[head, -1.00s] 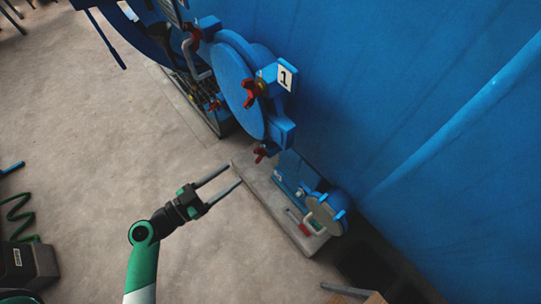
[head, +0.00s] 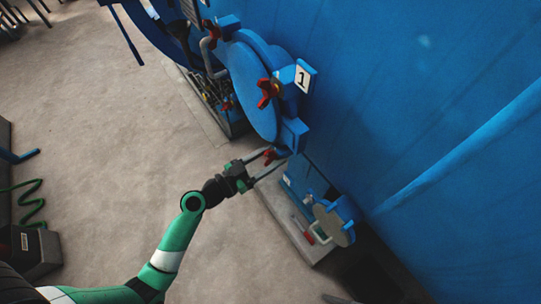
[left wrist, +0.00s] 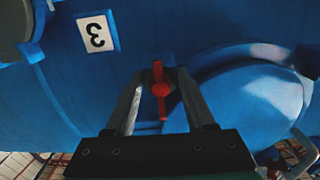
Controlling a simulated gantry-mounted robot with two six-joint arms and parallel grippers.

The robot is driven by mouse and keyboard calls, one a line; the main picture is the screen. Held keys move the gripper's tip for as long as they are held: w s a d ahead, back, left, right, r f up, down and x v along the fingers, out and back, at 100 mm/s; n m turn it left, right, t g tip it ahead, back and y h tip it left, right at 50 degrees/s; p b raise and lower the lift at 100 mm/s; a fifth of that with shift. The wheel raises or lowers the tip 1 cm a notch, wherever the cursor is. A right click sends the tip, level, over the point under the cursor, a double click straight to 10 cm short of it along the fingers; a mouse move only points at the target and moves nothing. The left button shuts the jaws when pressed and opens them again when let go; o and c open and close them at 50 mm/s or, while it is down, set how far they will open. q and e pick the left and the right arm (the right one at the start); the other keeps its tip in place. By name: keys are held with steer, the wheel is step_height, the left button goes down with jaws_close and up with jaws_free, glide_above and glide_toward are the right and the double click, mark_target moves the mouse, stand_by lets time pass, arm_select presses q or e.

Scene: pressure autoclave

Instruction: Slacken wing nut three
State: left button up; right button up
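Wing nut three is the red wing nut (left wrist: 159,88) near the plate marked 3 (left wrist: 97,34) in the left wrist view. In the head view a red wing nut (head: 269,156) shows at the lower edge of the round blue hatch (head: 252,90). My left gripper (head: 277,159) is open, with its fingers pointing at this nut. In the left wrist view the two fingers (left wrist: 161,76) stand on either side of the nut, with gaps visible. I cannot tell how far the nut lies beyond the fingertips. My right gripper is not in view.
Another red wing nut (head: 267,91) sits by the plate marked 1 (head: 302,78). The big blue vessel wall (head: 420,100) fills the right. A small capped fitting (head: 333,220) and a red-and-white handle (head: 315,234) stand below the hatch. The floor at left is mostly clear.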

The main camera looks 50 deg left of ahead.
arm_select(q)
jaws_close()
